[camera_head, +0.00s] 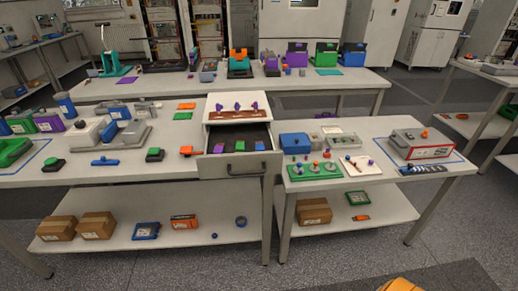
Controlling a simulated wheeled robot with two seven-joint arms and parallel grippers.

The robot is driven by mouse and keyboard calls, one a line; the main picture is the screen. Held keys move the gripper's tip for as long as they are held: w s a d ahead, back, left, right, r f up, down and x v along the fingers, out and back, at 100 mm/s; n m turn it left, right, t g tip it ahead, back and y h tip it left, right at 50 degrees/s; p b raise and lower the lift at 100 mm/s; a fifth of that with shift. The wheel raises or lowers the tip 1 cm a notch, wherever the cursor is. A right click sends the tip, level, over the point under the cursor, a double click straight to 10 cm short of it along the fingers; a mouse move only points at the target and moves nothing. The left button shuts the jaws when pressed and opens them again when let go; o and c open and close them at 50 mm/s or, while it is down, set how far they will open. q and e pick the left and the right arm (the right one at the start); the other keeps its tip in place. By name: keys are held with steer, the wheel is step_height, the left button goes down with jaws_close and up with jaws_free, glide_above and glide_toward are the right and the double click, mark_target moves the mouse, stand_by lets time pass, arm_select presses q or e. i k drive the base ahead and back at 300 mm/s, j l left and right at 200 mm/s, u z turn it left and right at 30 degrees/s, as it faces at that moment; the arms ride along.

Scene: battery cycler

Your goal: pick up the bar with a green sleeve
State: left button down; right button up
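An open drawer (236,166) in the middle of the workbench holds small dark pieces with coloured parts: a purple one (219,148), a green one (239,145) and a blue one (260,146). The green one lies between the other two and may be the bar with a green sleeve; it is too small to be sure. Other green pieces lie left of the drawer: a flat green block (182,116) and a dark piece with a green top (154,155).
A white rack (234,101) with purple-topped pegs stands behind the drawer. A blue box (295,143) and a green board (316,171) with knobs stand to its right. A grey-and-red instrument (421,144) is farther right. Cardboard boxes (97,225) sit on the lower shelf.

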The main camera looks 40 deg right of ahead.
mark_target(240, 146)
steer(key=i+l+z, duration=0.1)
steer(key=z, duration=0.3)
steer(key=i+l+z, duration=0.1)
steer(key=l+z, duration=0.25)
steer(key=i+l+z, duration=0.1)
steer(key=z, duration=0.3)
steer(key=i+l+z, duration=0.1)
steer(key=z, duration=0.25)
steer(key=i, duration=0.1)
